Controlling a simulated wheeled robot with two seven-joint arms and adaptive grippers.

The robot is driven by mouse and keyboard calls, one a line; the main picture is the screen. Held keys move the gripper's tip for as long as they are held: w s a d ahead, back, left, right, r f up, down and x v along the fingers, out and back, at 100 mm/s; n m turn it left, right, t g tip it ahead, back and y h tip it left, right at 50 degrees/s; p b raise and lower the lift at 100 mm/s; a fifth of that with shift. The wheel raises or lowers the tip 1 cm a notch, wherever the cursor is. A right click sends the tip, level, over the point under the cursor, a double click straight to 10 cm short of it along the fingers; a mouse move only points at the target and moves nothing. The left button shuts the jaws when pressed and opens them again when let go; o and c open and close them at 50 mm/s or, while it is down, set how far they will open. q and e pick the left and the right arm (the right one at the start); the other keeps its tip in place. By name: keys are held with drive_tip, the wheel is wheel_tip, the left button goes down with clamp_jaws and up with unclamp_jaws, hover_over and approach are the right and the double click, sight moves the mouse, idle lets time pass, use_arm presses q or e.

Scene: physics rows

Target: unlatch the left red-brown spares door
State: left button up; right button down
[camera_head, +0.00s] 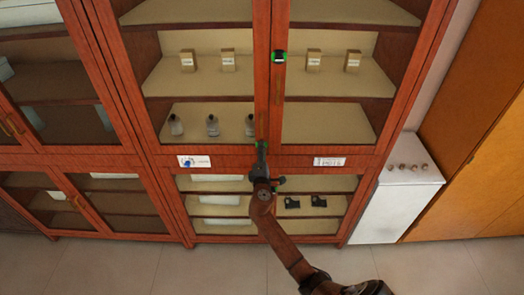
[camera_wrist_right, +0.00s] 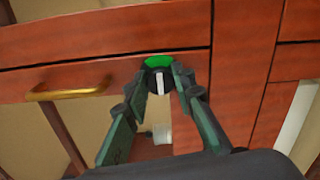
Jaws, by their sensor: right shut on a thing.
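The red-brown cabinet has a left glazed door (camera_head: 205,90) and a right glazed door beside it. A latch knob (camera_wrist_right: 158,80) with a green arc, a black body and a pale bar sits on the red-brown frame in the right wrist view. In the head view its green part (camera_head: 262,145) shows low on the middle stile, mostly hidden by my gripper. My right gripper (camera_wrist_right: 162,72) has a finger on each side of the knob and is shut on it. The left door looks closed. My left gripper is out of view.
A brass handle (camera_wrist_right: 68,92) is close by in the wrist view. Small boxes (camera_head: 187,60) and bottles (camera_head: 212,125) stand on the shelves. A white cabinet (camera_head: 397,205) stands at the right. The floor in front is clear.

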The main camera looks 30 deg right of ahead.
drive_tip(key=c, duration=1.6)
unclamp_jaws()
drive_tip(key=v, duration=1.2)
